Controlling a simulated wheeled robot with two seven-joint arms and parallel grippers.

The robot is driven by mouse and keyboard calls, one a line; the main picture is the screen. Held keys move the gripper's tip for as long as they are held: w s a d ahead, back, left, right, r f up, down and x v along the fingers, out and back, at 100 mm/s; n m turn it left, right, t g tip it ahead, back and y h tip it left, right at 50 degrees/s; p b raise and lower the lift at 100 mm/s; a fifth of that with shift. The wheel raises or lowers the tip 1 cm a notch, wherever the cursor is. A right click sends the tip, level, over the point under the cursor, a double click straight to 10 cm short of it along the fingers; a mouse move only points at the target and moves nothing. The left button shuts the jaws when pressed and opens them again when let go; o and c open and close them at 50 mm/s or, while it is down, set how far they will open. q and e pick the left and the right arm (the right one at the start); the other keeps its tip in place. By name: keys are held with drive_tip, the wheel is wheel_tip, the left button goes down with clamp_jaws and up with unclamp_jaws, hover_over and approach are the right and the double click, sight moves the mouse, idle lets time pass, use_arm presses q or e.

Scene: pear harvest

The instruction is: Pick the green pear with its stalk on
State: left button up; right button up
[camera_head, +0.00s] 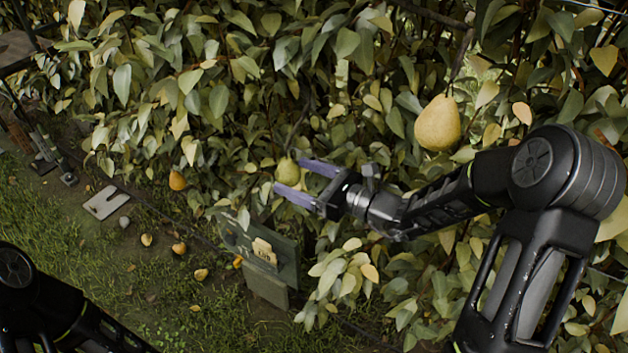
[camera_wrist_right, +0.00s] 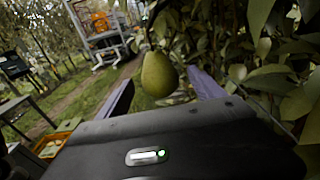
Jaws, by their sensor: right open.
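The green pear (camera_head: 287,171) hangs among the leaves, left of centre in the head view. My right gripper (camera_head: 292,178) is open, with its two purple fingers pointing left and their tips at the pear. In the right wrist view the pear (camera_wrist_right: 159,75) hangs beyond the palm, between the two fingers (camera_wrist_right: 160,95). No finger is seen closed on it. A thin stem runs up from the pear into the foliage. My left gripper is out of view; only part of my left arm shows at the lower left.
A larger yellow pear (camera_head: 438,123) hangs to the right, above my right forearm. An orange pear (camera_head: 178,181) hangs to the left. Fallen pears lie on the grass. Dense leaves surround the right arm.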

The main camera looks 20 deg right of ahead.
drive_tip(key=shift+w+a, duration=0.45)
drive_tip(key=shift+w, duration=0.05)
drive_tip(key=c, duration=1.5)
drive_tip(key=shift+s+r+p, duration=0.15)
drive_tip(key=shift+p, duration=0.55)
drive_tip(key=shift+c, duration=0.2)
drive_tip(key=shift+s+a+m+g+h+p, duration=0.1)
drive_tip(key=shift+s+m+g+h+p, duration=0.3)
drive_tip(key=shift+p, duration=0.5)
